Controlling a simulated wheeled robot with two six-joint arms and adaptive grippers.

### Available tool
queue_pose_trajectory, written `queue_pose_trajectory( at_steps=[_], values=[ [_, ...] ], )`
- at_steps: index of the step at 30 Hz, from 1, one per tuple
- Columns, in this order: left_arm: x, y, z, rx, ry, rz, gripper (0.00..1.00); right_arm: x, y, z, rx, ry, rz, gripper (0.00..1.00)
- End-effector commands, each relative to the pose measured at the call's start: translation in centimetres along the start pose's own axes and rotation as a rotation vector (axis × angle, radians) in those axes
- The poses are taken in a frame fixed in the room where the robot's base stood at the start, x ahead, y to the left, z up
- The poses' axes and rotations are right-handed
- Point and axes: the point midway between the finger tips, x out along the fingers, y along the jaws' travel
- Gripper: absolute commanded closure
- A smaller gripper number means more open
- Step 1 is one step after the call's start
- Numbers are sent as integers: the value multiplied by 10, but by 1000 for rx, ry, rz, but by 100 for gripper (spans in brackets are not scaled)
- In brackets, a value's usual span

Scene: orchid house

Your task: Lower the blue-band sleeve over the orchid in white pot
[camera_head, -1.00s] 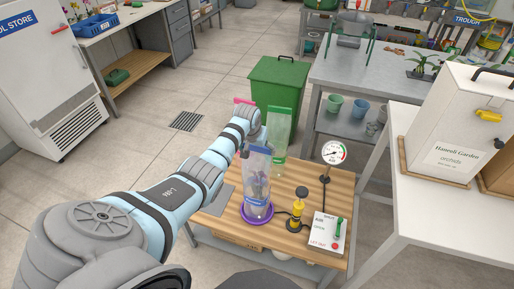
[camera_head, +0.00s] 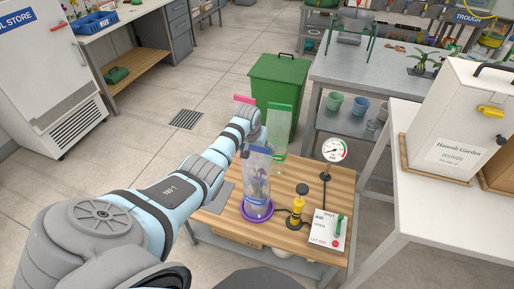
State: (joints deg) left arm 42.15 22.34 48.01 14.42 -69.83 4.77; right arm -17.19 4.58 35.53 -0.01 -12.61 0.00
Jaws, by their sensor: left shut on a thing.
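The clear sleeve with the blue band (camera_head: 258,153) stands upright on the small wooden bench, around an orchid with purple flowers (camera_head: 259,184). Its lower end meets a purple ring (camera_head: 257,214). The pot inside is blurred by the sleeve, so I cannot make out its colour. My left gripper (camera_head: 249,148) is at the sleeve's top, shut on it, with its fingers mostly hidden by the wrist and the sleeve. My right gripper is not in view.
A green-band sleeve (camera_head: 280,130) stands just behind, and a pink band (camera_head: 244,99) shows past my wrist. A yellow pump (camera_head: 297,209), a gauge (camera_head: 334,150) and an air control box (camera_head: 328,229) stand to the right. A green bin (camera_head: 278,88) is behind the bench.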

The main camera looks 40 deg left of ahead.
Motion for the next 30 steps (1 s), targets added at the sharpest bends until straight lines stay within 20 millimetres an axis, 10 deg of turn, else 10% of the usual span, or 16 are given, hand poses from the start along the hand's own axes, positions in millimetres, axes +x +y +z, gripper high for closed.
queue_pose_trajectory(
  at_steps=[13, 14, 16, 30],
  values=[
    [3, 0, 1, 0, 0, 0, 51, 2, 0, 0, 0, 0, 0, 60],
    [3, 0, 1, 0, 0, 0, 12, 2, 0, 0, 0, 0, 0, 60],
    [3, 0, 1, 0, 0, 0, 1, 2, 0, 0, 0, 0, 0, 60],
    [3, 0, 2, 0, -1, 0, 0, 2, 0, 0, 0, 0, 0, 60]
  ],
)
